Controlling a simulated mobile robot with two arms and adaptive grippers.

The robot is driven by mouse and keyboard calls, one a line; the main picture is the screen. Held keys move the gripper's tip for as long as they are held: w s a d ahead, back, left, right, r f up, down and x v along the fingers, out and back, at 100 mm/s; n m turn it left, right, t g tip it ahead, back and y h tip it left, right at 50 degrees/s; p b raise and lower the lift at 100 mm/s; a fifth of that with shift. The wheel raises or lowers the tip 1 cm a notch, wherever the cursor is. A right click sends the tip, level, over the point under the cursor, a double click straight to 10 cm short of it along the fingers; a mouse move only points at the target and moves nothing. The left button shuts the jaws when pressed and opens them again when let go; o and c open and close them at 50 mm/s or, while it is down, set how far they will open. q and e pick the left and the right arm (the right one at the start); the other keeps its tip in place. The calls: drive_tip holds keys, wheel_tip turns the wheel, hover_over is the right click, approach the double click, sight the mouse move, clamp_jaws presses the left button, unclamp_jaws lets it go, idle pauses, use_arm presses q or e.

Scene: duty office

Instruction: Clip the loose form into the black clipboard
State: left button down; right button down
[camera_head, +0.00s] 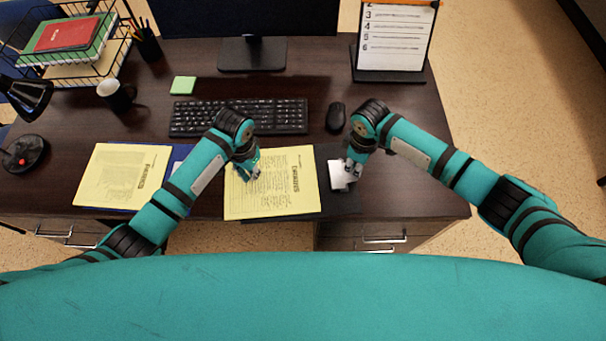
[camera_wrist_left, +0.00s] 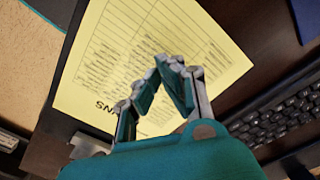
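The loose yellow form (camera_head: 292,186) lies face up over the black clipboard (camera_head: 338,204), whose bare dark end shows to its right. The form also fills much of the left wrist view (camera_wrist_left: 125,45). The clipboard's silver clip (camera_head: 340,178) is at that right end, partly hidden by my right gripper (camera_head: 351,168). Contact with the paper is unclear.
Another yellow form (camera_head: 124,176) lies on a blue board at the left. The keyboard (camera_head: 240,117) and mouse (camera_head: 336,117) are behind my grippers. A mug (camera_head: 117,95), lamp (camera_head: 24,150), wire tray (camera_head: 75,50) and numbered stand (camera_head: 392,45) stand around the desk.

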sight(267, 182)
use_arm(q)
drive_tip(key=shift+f, duration=1.5)
idle(1.5)
drive_tip(key=shift+d, duration=0.6)
drive_tip(key=shift+d, duration=0.3)
drive_tip(key=shift+d, duration=0.3)
drive_tip(key=shift+d, duration=0.2)
idle(0.5)
drive_tip(key=shift+d, duration=0.5)
